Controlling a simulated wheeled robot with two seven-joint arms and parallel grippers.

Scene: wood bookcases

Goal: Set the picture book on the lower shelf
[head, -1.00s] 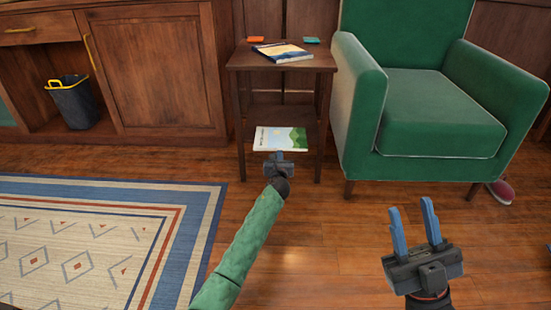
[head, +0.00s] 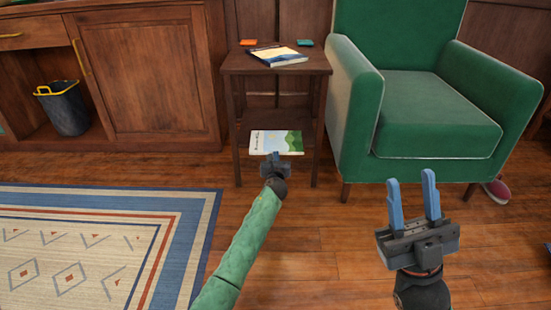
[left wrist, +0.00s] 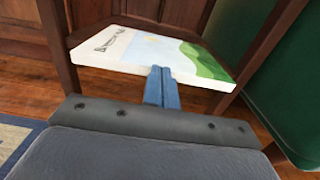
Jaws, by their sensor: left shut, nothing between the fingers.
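The picture book (head: 277,141), with a white, pale blue and green cover, lies flat on the lower shelf (head: 243,143) of the small dark wood side table. It also shows in the left wrist view (left wrist: 150,50), its near edge close to the shelf's front edge. My left gripper (head: 275,158) is at the front of that shelf. Its blue fingers (left wrist: 161,86) are shut together with nothing between them, at the book's near edge; I cannot tell whether they touch it. My right gripper (head: 412,200) is open and empty, over the floor in front of the armchair.
Another book (head: 276,56) lies on the table top (head: 240,63), with an orange item (head: 248,42) and a teal item (head: 305,43) behind it. A green armchair (head: 430,120) stands close on the right. A cabinet (head: 145,80) with a bin (head: 63,108) is left. A rug (head: 90,240) covers the left floor.

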